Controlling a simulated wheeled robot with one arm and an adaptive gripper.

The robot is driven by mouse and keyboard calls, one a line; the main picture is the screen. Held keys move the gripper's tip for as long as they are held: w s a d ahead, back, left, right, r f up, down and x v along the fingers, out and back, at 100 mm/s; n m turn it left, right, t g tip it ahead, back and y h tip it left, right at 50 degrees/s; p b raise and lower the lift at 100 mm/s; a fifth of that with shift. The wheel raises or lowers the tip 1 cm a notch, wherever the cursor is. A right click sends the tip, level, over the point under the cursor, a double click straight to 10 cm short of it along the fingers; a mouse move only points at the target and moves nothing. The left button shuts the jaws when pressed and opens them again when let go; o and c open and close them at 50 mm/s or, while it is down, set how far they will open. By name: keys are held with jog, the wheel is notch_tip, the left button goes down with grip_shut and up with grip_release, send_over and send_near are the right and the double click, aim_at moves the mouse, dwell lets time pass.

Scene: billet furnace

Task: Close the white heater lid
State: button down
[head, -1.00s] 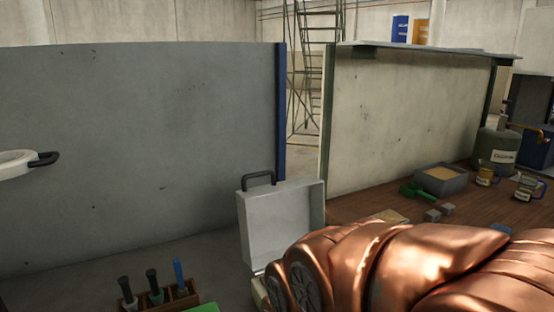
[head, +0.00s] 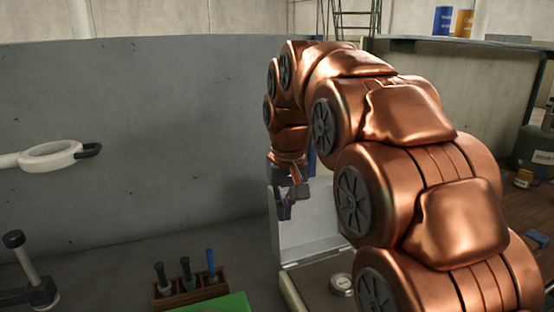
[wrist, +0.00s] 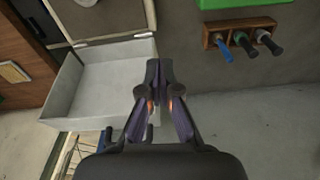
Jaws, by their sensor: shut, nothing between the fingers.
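The white heater lid (head: 310,225) stands open and upright at the back edge of the heater body (head: 318,283), which has a round knob or dial (head: 341,285) on top. In the wrist view the lid's hollow inner side (wrist: 100,80) faces the camera, with a hinge edge along the heater body (wrist: 95,18). My gripper (head: 284,210) is shut and empty, with its fingers pointing down at the lid's left upper part in the head view. In the wrist view the fingertips (wrist: 160,68) overlap the lid's right edge; I cannot tell if they touch. The lid's handle is hidden.
A wooden rack (head: 190,290) with several tools stands left of the heater, near a green surface (head: 222,304). A white ring with a dark grip (head: 50,156) juts in at left. A grey wall (head: 130,130) stands behind. A brown table (head: 525,215) lies right.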

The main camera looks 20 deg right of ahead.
jog(key=w+d+r+t+p, duration=0.25)
jog(key=w+r, duration=0.35)
jog(key=w, duration=0.3)
jog(key=w+d+r+t+p, duration=0.1)
jog(key=w+d+r, duration=0.2)
jog(key=w+r, duration=0.45)
notch_tip(320, 180, down, 11)
jog(key=shift+w, duration=0.45)
dwell(0.6)
jog(key=shift+f+g, duration=0.1)
jog(key=shift+g, duration=0.15)
jog(key=shift+s+b, duration=0.1)
jog(key=shift+b, duration=0.2)
